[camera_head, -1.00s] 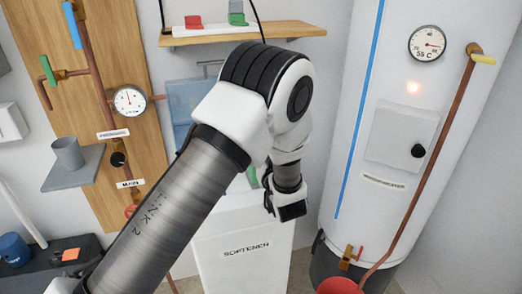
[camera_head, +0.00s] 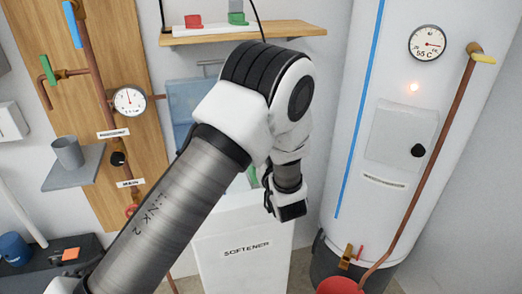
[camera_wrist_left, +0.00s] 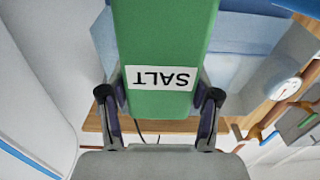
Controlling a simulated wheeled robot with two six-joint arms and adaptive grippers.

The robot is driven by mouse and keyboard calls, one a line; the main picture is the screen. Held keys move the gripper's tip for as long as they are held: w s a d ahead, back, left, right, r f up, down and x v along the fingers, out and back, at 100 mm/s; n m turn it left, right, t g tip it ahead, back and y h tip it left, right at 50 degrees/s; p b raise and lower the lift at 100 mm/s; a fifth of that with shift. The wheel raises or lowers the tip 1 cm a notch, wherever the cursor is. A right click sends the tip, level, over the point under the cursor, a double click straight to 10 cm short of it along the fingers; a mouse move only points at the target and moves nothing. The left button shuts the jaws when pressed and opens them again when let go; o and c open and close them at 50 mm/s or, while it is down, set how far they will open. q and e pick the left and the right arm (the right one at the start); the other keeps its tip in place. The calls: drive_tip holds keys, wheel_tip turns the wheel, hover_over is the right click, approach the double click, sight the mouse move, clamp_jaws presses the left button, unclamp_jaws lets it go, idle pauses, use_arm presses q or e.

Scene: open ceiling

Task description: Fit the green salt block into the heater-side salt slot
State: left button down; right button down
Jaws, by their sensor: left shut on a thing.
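The green salt block (camera_wrist_left: 165,45), with a white label reading SALT upside down, is held in my left gripper (camera_wrist_left: 160,98) in the left wrist view. The fingers are shut on its two sides. In the head view my left gripper (camera_head: 287,205) is over the right part of the white softener cabinet (camera_head: 240,245). A small green sliver (camera_head: 252,177) shows beside my arm; I cannot tell whether it is the held block. My arm hides most of the softener's top, and the salt slots are not visible. My right gripper is not in view.
A wooden shelf (camera_head: 290,30) with red and green items is above. A blue raised panel (camera_head: 182,105) stands behind the arm.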

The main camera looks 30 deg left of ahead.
use_arm(q)
drive_tip(key=shift+f+b, duration=3.2)
drive_tip(key=shift+f, duration=1.15)
idle(0.3)
drive_tip(key=shift+c, duration=0.9)
unclamp_jaws()
drive_tip(key=shift+f, duration=0.15)
drive_tip(key=v, duration=0.7)
drive_tip(key=shift+s+d, duration=0.2)
drive_tip(key=shift+d, duration=0.1)
drive_tip(key=shift+a, duration=0.1)
